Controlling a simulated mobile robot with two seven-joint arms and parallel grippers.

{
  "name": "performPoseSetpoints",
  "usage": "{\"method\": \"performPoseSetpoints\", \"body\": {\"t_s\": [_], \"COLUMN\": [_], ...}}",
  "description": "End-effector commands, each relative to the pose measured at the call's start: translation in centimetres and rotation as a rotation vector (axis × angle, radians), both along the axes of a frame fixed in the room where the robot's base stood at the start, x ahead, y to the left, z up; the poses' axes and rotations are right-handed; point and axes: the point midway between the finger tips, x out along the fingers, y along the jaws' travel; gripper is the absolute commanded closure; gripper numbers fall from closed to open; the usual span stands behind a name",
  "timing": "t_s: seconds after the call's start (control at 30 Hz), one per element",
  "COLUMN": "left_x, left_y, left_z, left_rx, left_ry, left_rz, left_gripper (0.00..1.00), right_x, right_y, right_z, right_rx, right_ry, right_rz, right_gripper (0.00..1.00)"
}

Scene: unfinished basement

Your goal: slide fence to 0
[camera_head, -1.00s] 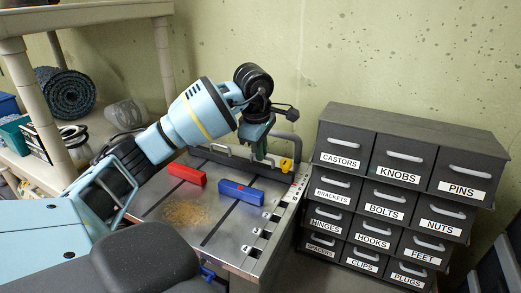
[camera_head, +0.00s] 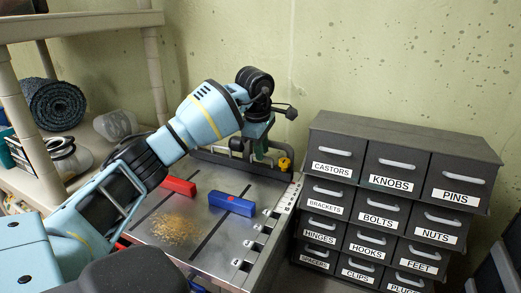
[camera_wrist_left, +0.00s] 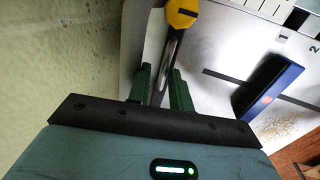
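The fence (camera_head: 215,158) is a dark bar along the back of the grey metal table (camera_head: 200,220), with a yellow knob (camera_head: 285,163) at its right end. My left gripper (camera_head: 262,150) reaches down at the fence, left of the knob. In the left wrist view, its green fingers (camera_wrist_left: 161,80) sit close on both sides of a dark bar of the fence (camera_wrist_left: 170,50); contact is partly hidden. The yellow knob (camera_wrist_left: 182,12) is beyond the fingertips. The scale (camera_head: 288,195) runs along the table's right edge; 1 and 2 show in the wrist view. My right gripper is out of view.
A red block (camera_head: 178,187) and a blue block (camera_head: 231,204) lie on the table in front of the fence, near a patch of sawdust (camera_head: 176,228). Labelled grey drawers (camera_head: 395,190) stand at the right. A shelf (camera_head: 80,28) is at the left. The wall is close behind.

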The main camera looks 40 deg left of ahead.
Motion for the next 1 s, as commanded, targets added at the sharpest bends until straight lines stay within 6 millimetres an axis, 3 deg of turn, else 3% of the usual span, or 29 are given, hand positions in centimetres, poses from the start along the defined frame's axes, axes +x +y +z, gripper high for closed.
{"method": "performPoseSetpoints", "body": {"t_s": [0.67, 1.0], "left_x": [-0.4, -3.9], "left_y": [-0.2, -1.2], "left_z": [-0.2, 0.0], "left_rx": [-0.001, 0.0], "left_ry": [0.005, 0.005], "left_rz": [-0.002, -0.003], "left_gripper": [0.69, 0.69], "right_x": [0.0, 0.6], "right_y": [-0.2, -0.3], "right_z": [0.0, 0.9], "right_rx": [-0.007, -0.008], "right_ry": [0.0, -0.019], "right_rz": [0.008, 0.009], "right_gripper": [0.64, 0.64]}}
